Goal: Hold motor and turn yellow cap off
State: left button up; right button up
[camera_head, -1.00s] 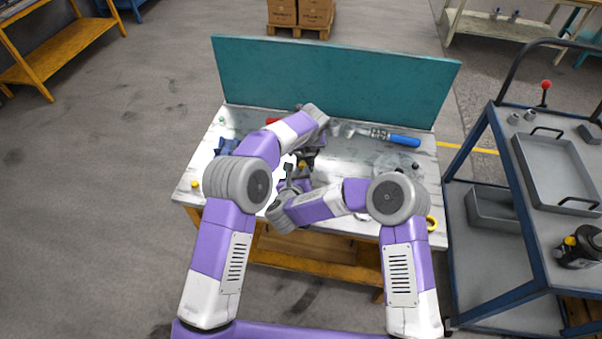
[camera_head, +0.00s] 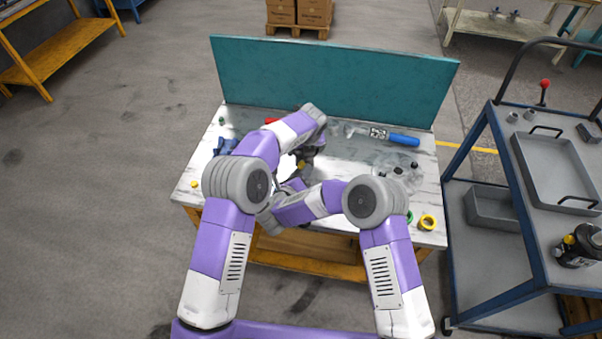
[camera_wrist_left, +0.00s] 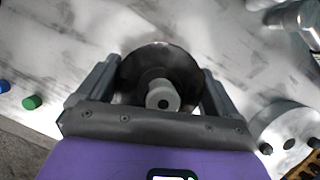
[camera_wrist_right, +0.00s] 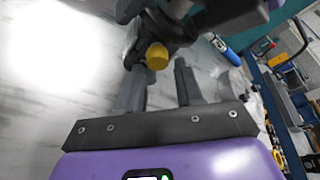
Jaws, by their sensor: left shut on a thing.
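The dark, round motor (camera_wrist_left: 150,58) sits between the fingers of my left gripper (camera_wrist_left: 158,72), which is shut on it. Its grey shaft end shows in the left wrist view. In the right wrist view the yellow cap (camera_wrist_right: 157,56) is on the side of the motor facing my right gripper (camera_wrist_right: 158,76). That gripper's fingers are apart, with the cap just beyond and between their tips. I cannot tell whether they touch it. In the head view my arms hide most of the motor, and my right gripper (camera_head: 290,186) is low in front of it.
The marble-topped workbench (camera_head: 340,185) has a teal back panel (camera_head: 335,82). A blue-handled tool (camera_head: 403,140), clear round parts (camera_head: 398,167) and a yellow ring (camera_head: 427,222) lie at right. A blue cart (camera_head: 535,240) stands beside the bench, carrying another motor (camera_head: 580,248).

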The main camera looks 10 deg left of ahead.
jog(key=shift+a, duration=0.1)
jog(key=m+y, duration=0.2)
jog(key=m, duration=0.2)
jog(key=shift+g+y, duration=0.3)
jog(key=m+y, duration=0.2)
jog(key=m, duration=0.1)
dwell(0.4)
jog(key=shift+c, duration=0.3)
